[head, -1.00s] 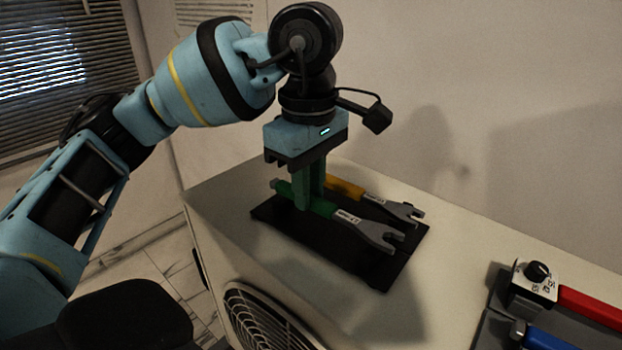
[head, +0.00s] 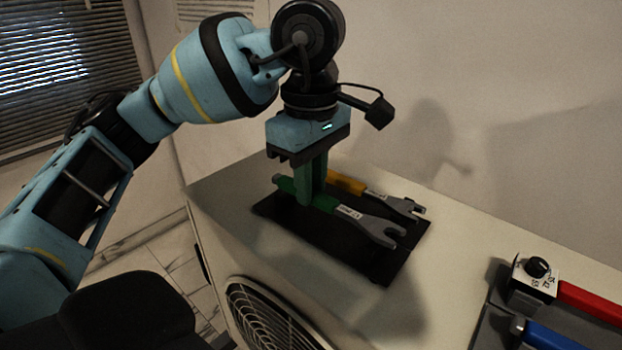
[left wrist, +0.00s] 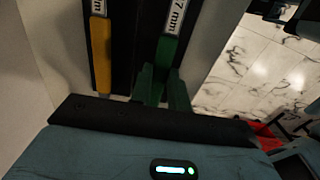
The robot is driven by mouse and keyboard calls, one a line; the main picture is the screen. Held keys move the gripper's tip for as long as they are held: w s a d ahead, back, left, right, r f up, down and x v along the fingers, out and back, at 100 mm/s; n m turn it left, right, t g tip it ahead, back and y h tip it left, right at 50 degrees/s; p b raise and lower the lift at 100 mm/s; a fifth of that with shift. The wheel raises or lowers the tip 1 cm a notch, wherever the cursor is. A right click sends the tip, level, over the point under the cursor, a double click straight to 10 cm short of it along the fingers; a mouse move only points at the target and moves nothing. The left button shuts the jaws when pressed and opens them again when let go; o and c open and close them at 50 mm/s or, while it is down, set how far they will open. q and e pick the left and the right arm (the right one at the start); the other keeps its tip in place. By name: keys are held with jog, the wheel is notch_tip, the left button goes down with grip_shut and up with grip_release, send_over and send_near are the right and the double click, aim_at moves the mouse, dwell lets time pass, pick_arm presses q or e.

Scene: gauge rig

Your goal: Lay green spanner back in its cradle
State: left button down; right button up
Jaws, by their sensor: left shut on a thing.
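The green spanner (head: 365,221) has a green handle, a white label and a grey open-ended head. It lies along the black cradle board (head: 325,242), its head pointing right; I cannot tell whether it rests on the board or is just above it. My left gripper (head: 312,202) points down with its green fingers shut around the handle. In the left wrist view the spanner (left wrist: 172,48) runs up from between the fingers (left wrist: 162,88), its label partly readable as "7 mm". The fingers hide part of the handle. My right gripper is not in view.
A yellow spanner (head: 348,184) lies parallel behind the green one on the board. A grey tray (head: 490,335) at lower right holds a dial box (head: 533,278) and red (head: 590,302) and blue (head: 550,337) handled tools. The white top between is clear, with a wall behind.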

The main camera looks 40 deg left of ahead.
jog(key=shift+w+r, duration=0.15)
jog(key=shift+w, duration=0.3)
pick_arm(q)
jog(key=shift+f, duration=0.1)
jog(key=shift+f, duration=0.3)
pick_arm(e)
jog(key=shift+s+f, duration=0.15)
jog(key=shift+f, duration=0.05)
pick_arm(q)
jog(key=shift+f, duration=0.35)
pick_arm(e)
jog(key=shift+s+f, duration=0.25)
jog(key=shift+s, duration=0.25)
pick_arm(q)
jog(key=shift+b, duration=0.3)
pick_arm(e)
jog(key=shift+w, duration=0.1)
pick_arm(q)
jog(key=c, duration=1.3)
grip_release()
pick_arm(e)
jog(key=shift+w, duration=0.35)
pick_arm(q)
jog(key=shift+o, duration=0.2)
